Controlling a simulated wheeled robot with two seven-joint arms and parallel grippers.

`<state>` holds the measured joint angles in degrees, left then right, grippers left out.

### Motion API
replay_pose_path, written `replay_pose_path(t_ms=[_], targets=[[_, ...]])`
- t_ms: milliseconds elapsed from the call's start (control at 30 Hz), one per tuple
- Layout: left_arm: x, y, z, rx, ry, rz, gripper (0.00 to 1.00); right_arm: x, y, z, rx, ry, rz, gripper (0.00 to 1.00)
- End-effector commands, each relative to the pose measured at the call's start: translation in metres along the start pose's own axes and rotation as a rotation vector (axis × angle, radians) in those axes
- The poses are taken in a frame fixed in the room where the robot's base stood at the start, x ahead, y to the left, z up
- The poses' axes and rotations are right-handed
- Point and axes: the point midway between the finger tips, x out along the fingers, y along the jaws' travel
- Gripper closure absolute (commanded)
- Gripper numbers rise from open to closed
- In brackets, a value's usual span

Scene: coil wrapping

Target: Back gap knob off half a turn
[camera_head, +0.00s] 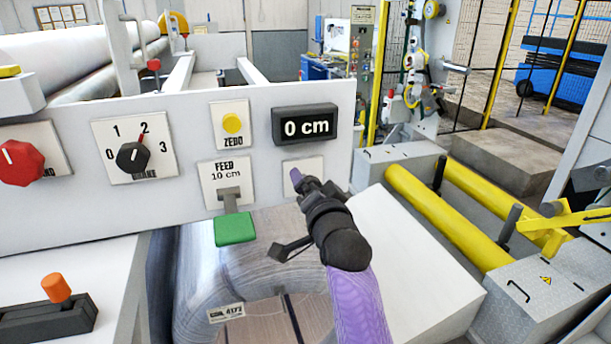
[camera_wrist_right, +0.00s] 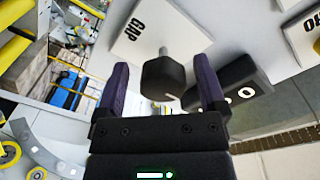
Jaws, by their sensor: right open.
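The gap knob (camera_wrist_right: 164,79) is a dark block on a short grey stem, with a small light mark on its edge. It stands out from the white plate marked GAP (camera_wrist_right: 133,32). In the head view that plate (camera_head: 316,164) is mostly covered by my right gripper (camera_head: 303,183), and the knob is hidden. In the right wrist view my right gripper (camera_wrist_right: 162,72) is open. Its two purple fingers are on either side of the knob, with space visible between each finger and the knob. My left gripper is not in view.
The display (camera_head: 305,125) reads 0 cm above the gap plate. A green feed lever (camera_head: 234,229) sits close left of my right gripper. A yellow zero button (camera_head: 232,123), a black dial (camera_head: 133,156) and a red knob (camera_head: 20,163) are farther left. Yellow rollers (camera_head: 447,217) lie right.

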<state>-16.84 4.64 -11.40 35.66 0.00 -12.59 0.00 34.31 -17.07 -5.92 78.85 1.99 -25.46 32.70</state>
Motion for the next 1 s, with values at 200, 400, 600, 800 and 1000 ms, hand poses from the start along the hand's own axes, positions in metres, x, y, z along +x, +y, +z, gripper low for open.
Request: replay_pose_path(t_ms=[200,400,600,800,1000], targets=[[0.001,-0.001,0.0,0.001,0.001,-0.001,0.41,0.0,-0.001,0.0,-0.001,0.0,0.0,0.1],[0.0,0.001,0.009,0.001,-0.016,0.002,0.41,0.0,0.0,0.0,-0.001,-0.001,0.0,0.44],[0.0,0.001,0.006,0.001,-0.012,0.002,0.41,0.0,0.0,0.0,-0.001,-0.001,0.001,0.86],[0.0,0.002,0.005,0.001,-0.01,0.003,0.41,0.0,0.0,0.0,-0.004,-0.001,0.001,1.0],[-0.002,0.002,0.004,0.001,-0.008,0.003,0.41,0.0,0.0,0.0,-0.053,0.0,-0.001,1.0]])
